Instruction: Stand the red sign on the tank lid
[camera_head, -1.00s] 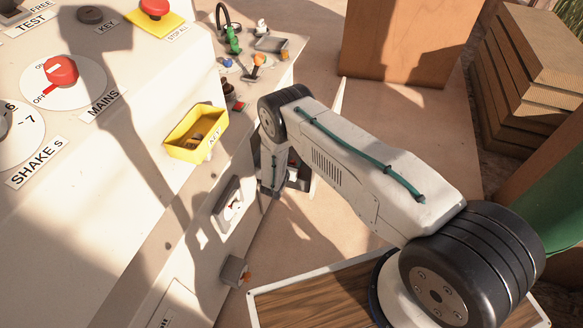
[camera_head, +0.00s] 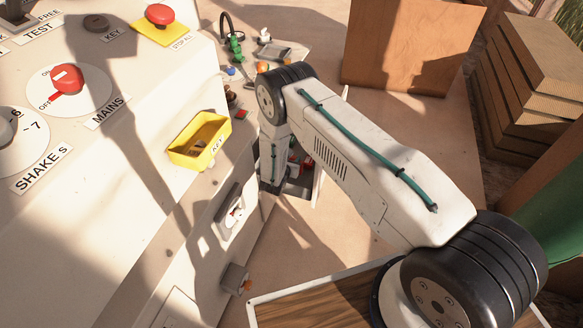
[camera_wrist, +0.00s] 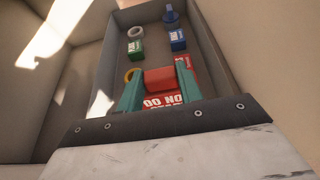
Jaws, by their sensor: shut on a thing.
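My gripper (camera_wrist: 158,84) has two teal fingers shut on the red sign (camera_wrist: 164,101), which shows white letters reading "DO NO" before it is cut off by my wrist. The sign's red upper part lies between the fingers. In the head view my arm mostly hides the gripper, and only a little red shows low beside the machine. The sign is over a grey tray (camera_wrist: 105,60) in the wrist view; I cannot tell if it touches the tray. I cannot make out the tank lid in either view.
The tray holds a green box (camera_wrist: 135,49), a blue box (camera_wrist: 177,40), a blue cone (camera_wrist: 170,14) and rings. A white control machine with a yellow bin (camera_head: 184,155) stands at left. A brown wooden board (camera_head: 410,40) stands behind.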

